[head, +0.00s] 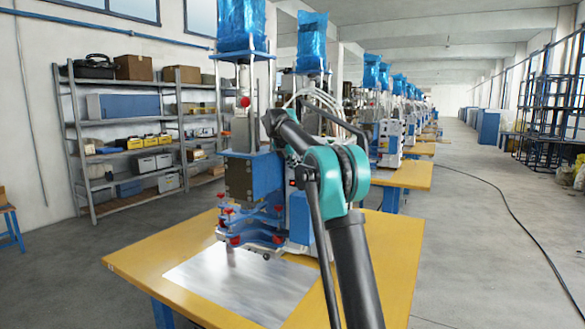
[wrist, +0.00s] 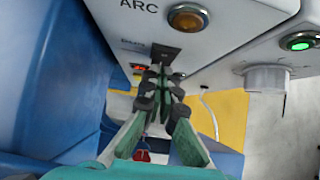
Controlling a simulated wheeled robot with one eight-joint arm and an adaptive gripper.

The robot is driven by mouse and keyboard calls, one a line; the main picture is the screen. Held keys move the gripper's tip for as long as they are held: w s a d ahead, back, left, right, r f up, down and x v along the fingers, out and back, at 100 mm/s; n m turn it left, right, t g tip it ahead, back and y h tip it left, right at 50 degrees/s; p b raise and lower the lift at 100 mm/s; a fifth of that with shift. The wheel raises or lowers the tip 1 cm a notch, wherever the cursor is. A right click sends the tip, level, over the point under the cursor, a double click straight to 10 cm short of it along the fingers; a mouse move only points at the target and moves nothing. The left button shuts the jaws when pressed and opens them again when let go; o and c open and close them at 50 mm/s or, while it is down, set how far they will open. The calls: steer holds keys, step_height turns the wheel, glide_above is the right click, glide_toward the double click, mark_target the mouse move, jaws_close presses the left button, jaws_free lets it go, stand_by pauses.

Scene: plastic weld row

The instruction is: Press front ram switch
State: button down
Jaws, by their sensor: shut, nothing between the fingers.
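In the wrist view, my gripper (wrist: 163,76) is shut and empty, its fingertips pointing at the lower edge of the white control panel (wrist: 232,32). A dark square switch or plate (wrist: 166,52) sits just beyond the tips, with a small, hard-to-read label beside it. A small red-lit switch (wrist: 139,67) is left of the tips. I cannot tell which is the front ram switch, nor whether the tips touch the panel. In the head view, the welding machine (head: 252,180) stands on the yellow table; my arm hides the gripper and the panel.
A blue machine body (wrist: 50,75) is close on the left. The yellow table (head: 392,255) holds a metal plate (head: 240,287). Shelves (head: 140,130) stand behind.

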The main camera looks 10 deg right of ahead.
steer(key=shift+w+d+f, duration=0.15)
steer(key=shift+w, duration=0.05)
stand_by(0.3)
steer(key=shift+r, duration=0.85)
steer(key=s+a+f+v, duration=0.1)
steer(key=v, duration=1.1)
steer(key=shift+s+a, duration=0.35)
steer(key=shift+s, duration=0.25)
steer(key=shift+f, duration=0.1)
